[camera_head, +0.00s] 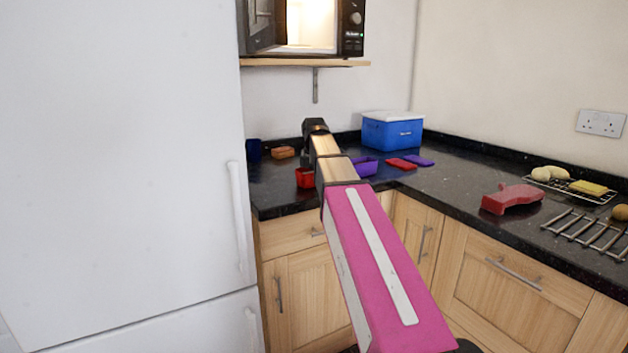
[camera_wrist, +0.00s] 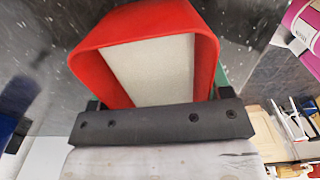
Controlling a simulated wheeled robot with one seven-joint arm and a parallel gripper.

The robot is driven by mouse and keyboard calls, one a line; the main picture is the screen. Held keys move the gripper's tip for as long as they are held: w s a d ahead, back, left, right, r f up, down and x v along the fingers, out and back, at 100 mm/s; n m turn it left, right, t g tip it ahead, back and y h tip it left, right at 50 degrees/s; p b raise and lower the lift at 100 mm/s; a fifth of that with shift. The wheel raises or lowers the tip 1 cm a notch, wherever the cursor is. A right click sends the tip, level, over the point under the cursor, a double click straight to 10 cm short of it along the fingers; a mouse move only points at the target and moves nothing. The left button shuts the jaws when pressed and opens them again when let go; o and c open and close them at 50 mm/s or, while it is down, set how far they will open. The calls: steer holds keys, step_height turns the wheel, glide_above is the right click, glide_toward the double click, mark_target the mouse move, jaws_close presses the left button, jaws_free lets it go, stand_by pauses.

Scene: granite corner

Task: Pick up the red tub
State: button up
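The red tub (camera_head: 304,179) is at the left part of the dark counter, just left of my arm in the head view. I cannot tell whether its base touches the counter. In the wrist view the red tub (camera_wrist: 90,65) is large and close, with a pale area inside its red rim. My gripper (camera_wrist: 158,100) is right at the tub, with a dark finger at each side of it. The fingers are far apart, but whether they press on the walls cannot be seen. In the head view my arm hides the gripper.
A blue cup (camera_head: 253,150) and an orange-brown block (camera_head: 284,152) stand behind the tub. A white fridge (camera_head: 120,150) borders the counter on the left.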

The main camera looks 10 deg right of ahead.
steer(key=shift+c, duration=1.1)
steer(key=shift+r, duration=0.1)
